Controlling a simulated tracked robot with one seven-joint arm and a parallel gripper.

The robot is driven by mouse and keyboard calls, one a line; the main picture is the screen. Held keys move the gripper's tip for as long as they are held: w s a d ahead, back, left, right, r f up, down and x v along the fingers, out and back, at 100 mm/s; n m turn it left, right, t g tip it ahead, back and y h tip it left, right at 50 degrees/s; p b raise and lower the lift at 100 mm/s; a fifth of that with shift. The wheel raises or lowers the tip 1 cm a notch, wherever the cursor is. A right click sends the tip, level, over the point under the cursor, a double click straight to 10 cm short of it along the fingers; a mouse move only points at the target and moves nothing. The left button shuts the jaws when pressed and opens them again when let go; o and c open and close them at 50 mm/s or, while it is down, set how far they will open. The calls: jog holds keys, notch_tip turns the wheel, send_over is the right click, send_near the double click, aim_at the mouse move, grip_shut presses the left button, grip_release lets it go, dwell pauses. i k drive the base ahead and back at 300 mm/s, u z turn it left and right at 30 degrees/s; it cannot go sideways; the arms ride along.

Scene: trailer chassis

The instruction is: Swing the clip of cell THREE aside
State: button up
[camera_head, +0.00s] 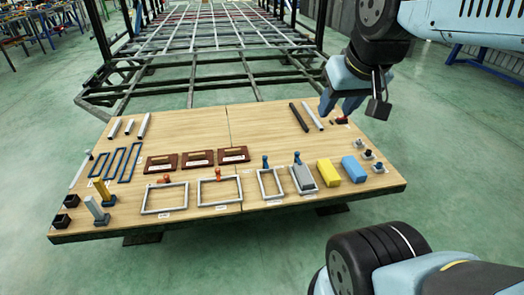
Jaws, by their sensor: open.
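Several grey rectangular frames lie in a row along the front of the wooden board (200,122). The two left frames (165,198) (219,192) have orange upright pieces (217,173) at their back edges. The two right frames have blue upright pieces (265,162) (297,158). The rightmost frame holds a grey block (303,178). White labels lie by the frames, but their words are too small to read, so I cannot tell which is cell THREE. My gripper (337,106) is open above the board's back right corner, well away from the frames.
Brown-red trays (196,158) sit behind the frames. Yellow (328,173) and blue (354,168) blocks stand to the right. Blue outlines (125,160) and posts (97,210) are at left. Rods (299,117) and a small red item (342,120) lie near my gripper. The trailer chassis (205,50) stands behind.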

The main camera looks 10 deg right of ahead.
aim_at(264, 158)
jog(key=u, duration=0.05)
jog(key=i, duration=0.9)
jog(key=z, duration=0.05)
